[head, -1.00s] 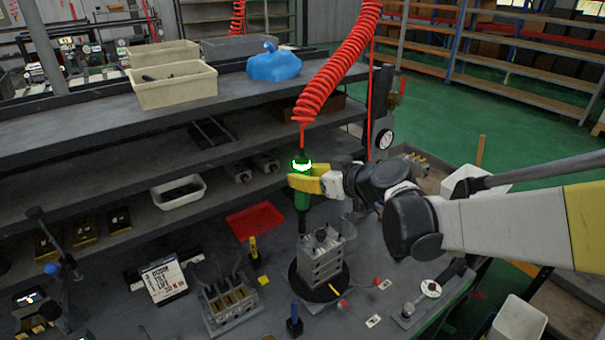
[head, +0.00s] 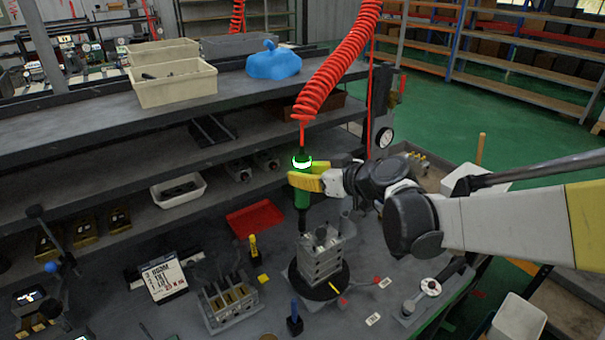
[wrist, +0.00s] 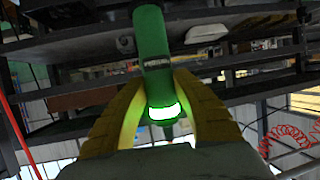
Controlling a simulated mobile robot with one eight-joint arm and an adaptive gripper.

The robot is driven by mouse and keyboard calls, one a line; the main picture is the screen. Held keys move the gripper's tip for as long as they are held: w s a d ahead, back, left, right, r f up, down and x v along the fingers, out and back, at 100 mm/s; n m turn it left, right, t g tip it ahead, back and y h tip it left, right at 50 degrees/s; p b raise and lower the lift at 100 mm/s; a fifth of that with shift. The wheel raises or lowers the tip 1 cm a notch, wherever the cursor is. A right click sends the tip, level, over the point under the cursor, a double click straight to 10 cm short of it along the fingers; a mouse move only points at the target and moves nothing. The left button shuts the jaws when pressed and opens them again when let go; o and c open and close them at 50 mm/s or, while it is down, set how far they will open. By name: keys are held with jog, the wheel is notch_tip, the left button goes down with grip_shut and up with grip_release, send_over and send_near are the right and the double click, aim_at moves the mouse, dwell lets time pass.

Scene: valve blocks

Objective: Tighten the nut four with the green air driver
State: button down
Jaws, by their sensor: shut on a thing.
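My gripper (head: 306,181), with yellow fingers, is shut on the green air driver (head: 302,196). The driver hangs upright with its dark tip pointing down and a green-white lit ring near its top. It also shows between the fingers (wrist: 155,110) in the wrist view (wrist: 152,45). Below it stands a grey metal valve block (head: 322,256) on a round black turntable (head: 306,288). The driver tip is over the back left of the block's top in the head view; I cannot tell whether it touches. Individual nuts are too small to tell apart, so nut four cannot be picked out.
A red coiled hose (head: 335,65) runs up from the driver. A second block fixture (head: 232,303), a blue-handled tool (head: 294,318) and a yellow-handled tool (head: 254,248) stand left of the turntable. Dark shelves (head: 110,172) rise behind. A red tray (head: 255,217) lies on the bench.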

aim_at(307, 157)
jog(key=shift+f+b, duration=1.7)
jog(key=shift+f, duration=0.25)
dwell(2.9)
jog(key=shift+r, duration=0.15)
dwell(0.9)
jog(key=shift+r+p, duration=3.3)
jog(key=shift+r, duration=0.85)
jog(key=shift+f, duration=0.1)
